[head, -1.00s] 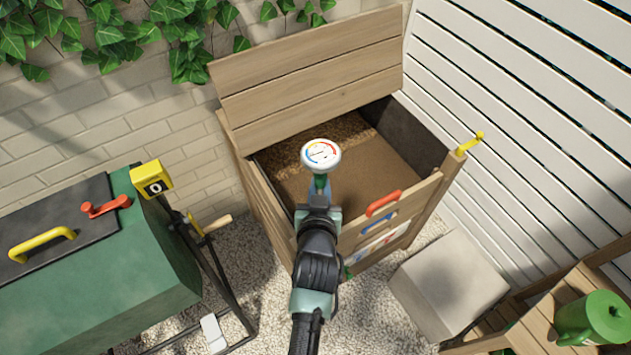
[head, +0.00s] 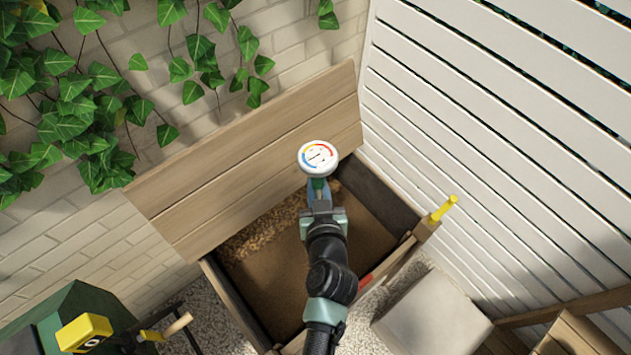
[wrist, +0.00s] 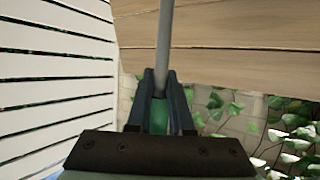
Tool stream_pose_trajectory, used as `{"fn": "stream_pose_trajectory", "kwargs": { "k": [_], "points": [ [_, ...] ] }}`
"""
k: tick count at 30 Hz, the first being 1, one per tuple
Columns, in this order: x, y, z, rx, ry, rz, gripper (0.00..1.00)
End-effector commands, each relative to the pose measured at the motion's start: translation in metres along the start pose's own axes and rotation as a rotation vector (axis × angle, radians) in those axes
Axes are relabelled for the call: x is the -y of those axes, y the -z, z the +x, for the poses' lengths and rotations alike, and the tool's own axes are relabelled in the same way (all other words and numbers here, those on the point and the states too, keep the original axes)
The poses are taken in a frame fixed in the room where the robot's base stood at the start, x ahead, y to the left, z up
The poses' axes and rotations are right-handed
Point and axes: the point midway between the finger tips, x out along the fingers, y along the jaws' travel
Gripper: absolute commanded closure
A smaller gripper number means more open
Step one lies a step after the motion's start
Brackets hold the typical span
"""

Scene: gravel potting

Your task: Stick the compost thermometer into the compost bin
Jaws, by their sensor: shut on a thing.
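My gripper (head: 318,190) is shut on the compost thermometer (head: 318,157), whose round white dial with coloured bands faces the head camera. In the wrist view my gripper (wrist: 160,88) clasps a green part, and the thermometer's grey rod (wrist: 164,40) runs up out of the picture. The rod's tip is not visible. The wooden compost bin (head: 232,305) has its plank lid (head: 250,165) raised, with brown compost (head: 275,265) inside. In the head view the dial overlaps the lower right of the lid, near the bin's back edge. My arm hides part of the compost.
A white slatted fence (head: 480,130) stands close on the right, and a brick wall with ivy (head: 90,110) is behind. A yellow hook-like piece (head: 443,208) rises at the bin's right corner. A grey block (head: 430,315) stands right of the bin.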

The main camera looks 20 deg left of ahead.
Motion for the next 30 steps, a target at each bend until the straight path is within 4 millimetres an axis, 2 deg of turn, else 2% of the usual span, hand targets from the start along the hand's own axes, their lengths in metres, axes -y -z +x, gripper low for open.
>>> {"fn": "stream_pose_trajectory", "kwargs": {
  "k": [30],
  "points": [
    [0.000, -0.056, 0.023, -0.001, -0.001, 0.000, 1.00]
  ]
}}
